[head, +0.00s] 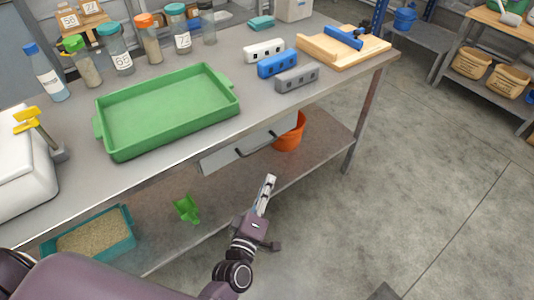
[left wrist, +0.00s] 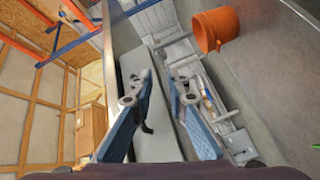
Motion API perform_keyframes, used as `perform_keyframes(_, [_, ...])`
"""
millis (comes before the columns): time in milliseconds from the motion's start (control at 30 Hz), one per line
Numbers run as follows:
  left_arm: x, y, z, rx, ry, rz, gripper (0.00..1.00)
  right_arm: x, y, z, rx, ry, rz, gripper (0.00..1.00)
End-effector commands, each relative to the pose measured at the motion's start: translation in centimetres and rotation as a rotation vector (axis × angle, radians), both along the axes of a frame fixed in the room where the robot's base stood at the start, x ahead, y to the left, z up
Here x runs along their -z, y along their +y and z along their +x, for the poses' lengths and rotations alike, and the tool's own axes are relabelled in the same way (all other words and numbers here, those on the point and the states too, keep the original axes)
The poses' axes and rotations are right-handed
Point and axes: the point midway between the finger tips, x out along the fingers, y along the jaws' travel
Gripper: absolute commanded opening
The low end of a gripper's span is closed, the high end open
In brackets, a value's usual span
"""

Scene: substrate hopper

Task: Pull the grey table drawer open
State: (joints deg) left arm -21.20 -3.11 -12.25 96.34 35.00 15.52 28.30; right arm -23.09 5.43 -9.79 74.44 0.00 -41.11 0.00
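The grey drawer (head: 225,158) sits under the front edge of the metal table and looks closed. Its dark bar handle (head: 268,143) runs across its front. My left gripper (head: 269,186) is below and in front of the drawer, apart from the handle. In the left wrist view, the left gripper (left wrist: 161,85) is open and empty, with its two fingers spread. The grey drawer front (left wrist: 165,146) shows behind the fingers there. Part of the dark handle (left wrist: 147,128) shows beside the left finger, which hides the rest. My right gripper is not in view.
A green tray (head: 170,110) stands on the table (head: 230,60) above the drawer. An orange bucket (head: 289,135) is on the lower shelf (head: 320,150) behind the drawer's right end. A teal bin (head: 122,240) is at lower left. The floor (head: 420,190) to the right is clear.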

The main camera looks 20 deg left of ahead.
Motion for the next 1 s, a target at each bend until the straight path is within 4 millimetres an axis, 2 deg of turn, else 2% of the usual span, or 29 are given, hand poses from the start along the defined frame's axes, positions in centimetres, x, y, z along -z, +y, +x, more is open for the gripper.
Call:
perform_keyframes(33, [-1.4, 0.9, 0.4, -0.045, -0.06, -0.072, 0.15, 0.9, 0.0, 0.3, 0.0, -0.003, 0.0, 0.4])
perform_keyframes(100, [-3.6, 2.0, 0.5, -0.094, -0.124, -0.156, 0.15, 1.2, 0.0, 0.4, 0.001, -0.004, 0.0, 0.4])
perform_keyframes(233, [-5.5, 3.1, 0.9, -0.134, -0.177, -0.225, 0.15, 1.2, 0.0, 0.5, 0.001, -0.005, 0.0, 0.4])
perform_keyframes(700, [-6.5, 3.9, 7.3, -0.135, -0.178, -0.224, 0.15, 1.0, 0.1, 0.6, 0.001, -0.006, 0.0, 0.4])
perform_keyframes(1000, [-6.6, 3.9, 8.2, -0.134, -0.175, -0.222, 0.15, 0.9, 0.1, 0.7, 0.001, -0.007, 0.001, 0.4])
